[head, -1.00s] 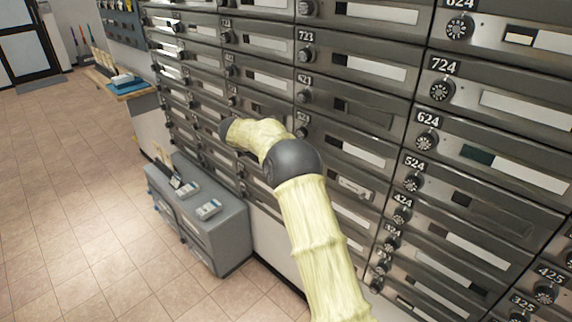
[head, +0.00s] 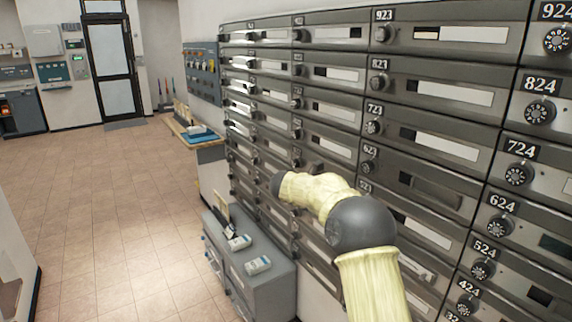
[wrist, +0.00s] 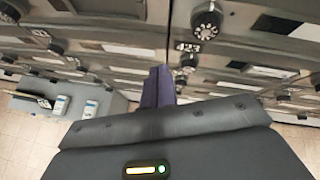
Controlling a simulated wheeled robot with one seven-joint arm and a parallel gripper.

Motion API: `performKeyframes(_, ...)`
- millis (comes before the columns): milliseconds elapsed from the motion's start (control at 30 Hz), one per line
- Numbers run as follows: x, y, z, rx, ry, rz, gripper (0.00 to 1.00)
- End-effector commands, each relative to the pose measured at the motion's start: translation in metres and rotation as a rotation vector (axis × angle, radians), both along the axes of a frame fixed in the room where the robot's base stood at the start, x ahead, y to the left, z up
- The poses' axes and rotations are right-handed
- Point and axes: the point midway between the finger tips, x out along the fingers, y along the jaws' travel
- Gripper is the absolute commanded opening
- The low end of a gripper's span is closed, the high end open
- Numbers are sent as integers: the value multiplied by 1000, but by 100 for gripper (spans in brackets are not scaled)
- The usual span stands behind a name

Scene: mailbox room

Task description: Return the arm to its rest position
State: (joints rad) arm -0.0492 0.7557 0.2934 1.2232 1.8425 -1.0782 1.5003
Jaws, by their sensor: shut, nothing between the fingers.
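My arm, in a pale yellow cover with a dark grey joint, reaches in from the bottom right of the head view in front of the mailbox wall (head: 445,150). It is bent, with its far end pointing left, close before the boxes; the fingers cannot be made out there. In the wrist view my gripper (wrist: 158,88) shows as dark purple fingers closed together, with nothing held. Mailbox doors and a round dial (wrist: 205,23) lie beyond the fingers. Whether the arm touches the boxes cannot be told.
A grey cabinet (head: 268,285) with small white devices stands low against the wall, left of my arm. A wooden-topped counter (head: 190,130) with a blue item is behind it. Open tiled floor (head: 100,200) stretches left to a glass door (head: 112,70).

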Motion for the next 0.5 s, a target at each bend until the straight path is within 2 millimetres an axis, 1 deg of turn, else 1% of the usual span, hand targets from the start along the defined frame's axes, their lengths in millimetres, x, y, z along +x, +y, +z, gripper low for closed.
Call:
performKeyframes(33, 0, -2, 22, -92, 17, 105, 0)
performKeyframes(100, 1, 0, 42, -240, 58, 275, 0)
performKeyframes(200, -2, 7, 64, -453, 133, 514, 0)
performKeyframes(300, -13, 18, 79, -669, 226, 751, 0)
performKeyframes(367, -24, 25, 82, -796, 292, 893, 0)
performKeyframes(467, -48, 37, 81, -1000, 410, 1133, 0)
performKeyframes(500, -60, 41, 78, -1082, 460, 1229, 0)
